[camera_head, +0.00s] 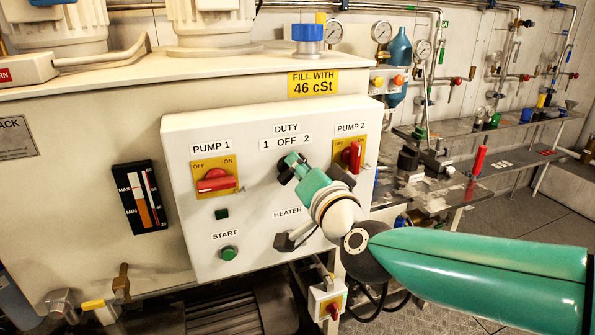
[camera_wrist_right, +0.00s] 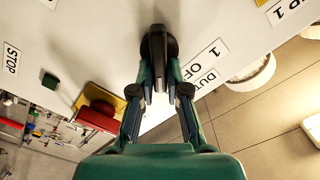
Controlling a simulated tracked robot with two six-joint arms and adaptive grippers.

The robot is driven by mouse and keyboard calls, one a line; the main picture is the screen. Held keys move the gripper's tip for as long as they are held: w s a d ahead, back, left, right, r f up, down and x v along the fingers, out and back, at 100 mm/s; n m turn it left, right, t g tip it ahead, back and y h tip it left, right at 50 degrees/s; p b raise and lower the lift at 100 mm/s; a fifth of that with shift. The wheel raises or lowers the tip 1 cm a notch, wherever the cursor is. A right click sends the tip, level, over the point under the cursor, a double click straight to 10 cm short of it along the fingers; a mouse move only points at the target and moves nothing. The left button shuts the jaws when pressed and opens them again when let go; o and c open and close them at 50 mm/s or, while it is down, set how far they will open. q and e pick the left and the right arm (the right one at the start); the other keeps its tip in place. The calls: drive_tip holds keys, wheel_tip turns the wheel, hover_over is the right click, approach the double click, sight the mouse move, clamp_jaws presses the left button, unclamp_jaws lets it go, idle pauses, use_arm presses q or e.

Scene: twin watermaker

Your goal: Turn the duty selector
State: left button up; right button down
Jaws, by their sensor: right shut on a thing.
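The duty selector is a black rotary knob (camera_wrist_right: 157,45) on a white control panel (camera_head: 260,215), below the label DUTY 1 OFF 2 (camera_head: 287,135). In the head view my right gripper (camera_head: 289,168) reaches it from the lower right and covers most of it. In the right wrist view the two fingers of my right gripper (camera_wrist_right: 158,75) are closed on the two sides of the knob's handle. The handle lies in line with the fingers there. Which mark the knob points to cannot be told. My left gripper is not in view.
A red PUMP 1 switch (camera_head: 216,182) is left of the selector and a red PUMP 2 switch (camera_head: 352,157) is close on its right. A HEATER knob (camera_head: 290,240) and a green START button (camera_head: 228,253) are below. Pipes and gauges (camera_head: 382,32) stand behind.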

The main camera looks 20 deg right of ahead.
drive_tip(key=shift+d, duration=0.1)
drive_tip(key=c, duration=1.2)
unclamp_jaws()
drive_tip(key=shift+o, duration=0.2)
drive_tip(key=shift+s, duration=0.1)
drive_tip(key=s, duration=1.1)
drive_tip(key=shift+s+d, duration=0.2)
drive_tip(key=shift+s, duration=0.2)
drive_tip(key=shift+f, duration=0.1)
